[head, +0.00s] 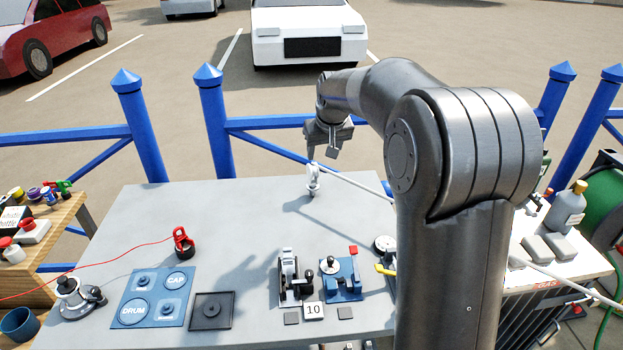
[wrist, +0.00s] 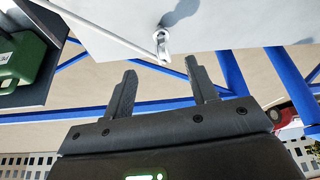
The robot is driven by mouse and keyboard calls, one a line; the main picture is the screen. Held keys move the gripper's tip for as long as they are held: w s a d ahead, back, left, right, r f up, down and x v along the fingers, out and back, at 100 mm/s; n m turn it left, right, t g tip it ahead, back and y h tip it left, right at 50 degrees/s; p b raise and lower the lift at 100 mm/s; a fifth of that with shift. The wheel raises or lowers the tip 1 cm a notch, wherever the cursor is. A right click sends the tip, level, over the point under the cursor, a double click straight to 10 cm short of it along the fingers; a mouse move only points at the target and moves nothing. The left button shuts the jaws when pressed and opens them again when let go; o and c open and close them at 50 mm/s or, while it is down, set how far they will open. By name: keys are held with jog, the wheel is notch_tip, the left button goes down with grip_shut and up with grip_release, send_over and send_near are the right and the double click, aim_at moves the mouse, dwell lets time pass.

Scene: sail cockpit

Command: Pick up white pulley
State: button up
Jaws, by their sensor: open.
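The white pulley (head: 313,181) stands near the far edge of the grey table (head: 160,215), with a white line (head: 350,183) running from it to the right behind my arm. The pulley also shows in the wrist view (wrist: 161,42), just beyond the fingertips and between their lines. My gripper (head: 322,152) is above the table's far edge, above and close to the pulley. In the wrist view my gripper (wrist: 160,68) has its two fingers wide apart with nothing between them. No contact with the pulley shows.
A red pulley (head: 182,243) with a red line, a winch (head: 76,298), a blue mat (head: 150,298), a black square tray (head: 212,311) and deck fittings (head: 292,277) occupy the near table. Blue railing (head: 222,120) runs behind the table. The table around the white pulley is clear.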

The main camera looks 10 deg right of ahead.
send_over(312, 168)
jog(key=s, duration=0.2)
jog(key=shift+g, duration=0.3)
jog(key=f, duration=0.8)
jog(key=shift+s+d+f, duration=0.1)
jog(key=shift+d+f, duration=0.1)
jog(key=shift+f, duration=0.05)
jog(key=x, duration=0.5)
jog(key=shift+f, duration=0.1)
jog(key=x, duration=0.4)
jog(key=shift+d+f, duration=0.3)
jog(key=shift+f, duration=0.1)
jog(key=shift+w+f, duration=0.25)
jog(key=shift+f, duration=0.15)
jog(key=shift+c, duration=0.2)
jog(key=shift+r, duration=0.1)
grip_shut()
